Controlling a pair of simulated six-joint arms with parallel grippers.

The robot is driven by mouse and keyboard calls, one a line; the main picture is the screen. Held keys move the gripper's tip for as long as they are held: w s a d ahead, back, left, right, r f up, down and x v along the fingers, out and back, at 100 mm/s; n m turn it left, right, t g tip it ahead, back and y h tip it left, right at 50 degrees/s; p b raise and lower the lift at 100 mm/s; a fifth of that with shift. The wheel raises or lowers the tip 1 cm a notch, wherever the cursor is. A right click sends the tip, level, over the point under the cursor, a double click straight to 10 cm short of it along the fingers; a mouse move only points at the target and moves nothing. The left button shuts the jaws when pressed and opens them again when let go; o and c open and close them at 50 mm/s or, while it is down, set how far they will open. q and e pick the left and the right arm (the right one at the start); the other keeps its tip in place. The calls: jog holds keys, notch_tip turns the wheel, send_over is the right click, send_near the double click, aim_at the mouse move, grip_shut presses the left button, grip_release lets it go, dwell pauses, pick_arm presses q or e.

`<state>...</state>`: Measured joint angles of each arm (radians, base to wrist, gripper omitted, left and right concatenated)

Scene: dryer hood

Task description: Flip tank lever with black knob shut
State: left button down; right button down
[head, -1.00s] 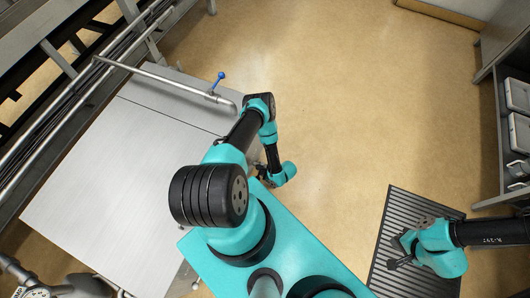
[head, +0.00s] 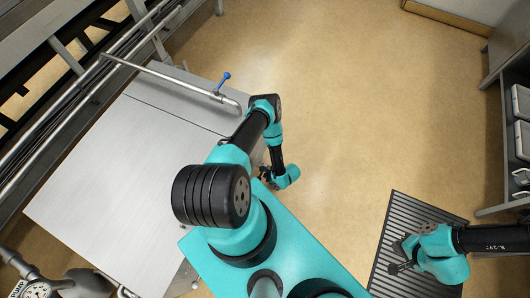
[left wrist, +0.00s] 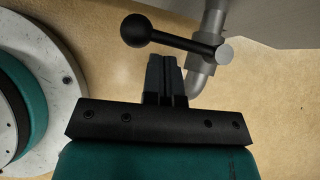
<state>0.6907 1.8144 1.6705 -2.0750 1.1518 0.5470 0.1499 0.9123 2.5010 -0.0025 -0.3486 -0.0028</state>
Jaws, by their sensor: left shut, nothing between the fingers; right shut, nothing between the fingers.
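The tank lever shows in the left wrist view as a dark bar (left wrist: 180,40) with a round black knob (left wrist: 136,30) at its left end. Its right end meets a grey metal pipe (left wrist: 212,30) at a pale round pivot. My left gripper (left wrist: 166,62) is shut and empty, its fingertips just below the lever bar in that view; I cannot tell whether they touch. In the head view my left gripper (head: 264,174) is at the right edge of the steel tank, and the black knob cannot be made out. My right gripper (head: 396,268) is shut and empty above the floor grate.
The steel tank top (head: 110,170) lies left of my arm. A pipe with a blue-handled lever (head: 224,82) runs along its far side. A slatted black grate (head: 395,225) lies on the floor at right. A shelf with trays (head: 520,125) stands at the right edge.

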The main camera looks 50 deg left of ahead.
pick_arm(q)
jog(key=d+f+v, duration=0.1)
jog(key=v, duration=1.1)
jog(key=shift+d, duration=0.3)
jog(key=d+r+n+t+h, duration=0.2)
jog(key=r+n+h, duration=0.3)
jog(key=r, duration=1.1)
jog(key=w+d+r+n+t+h, duration=0.1)
jog(key=d+r+n+t+h, duration=0.1)
jog(key=r+n+h, duration=0.3)
notch_tip(320, 180, up, 11)
jog(key=n, duration=0.4)
jog(key=shift+d+r+h, duration=0.15)
jog(key=shift+d+h, duration=0.1)
jog(key=shift+h, duration=0.05)
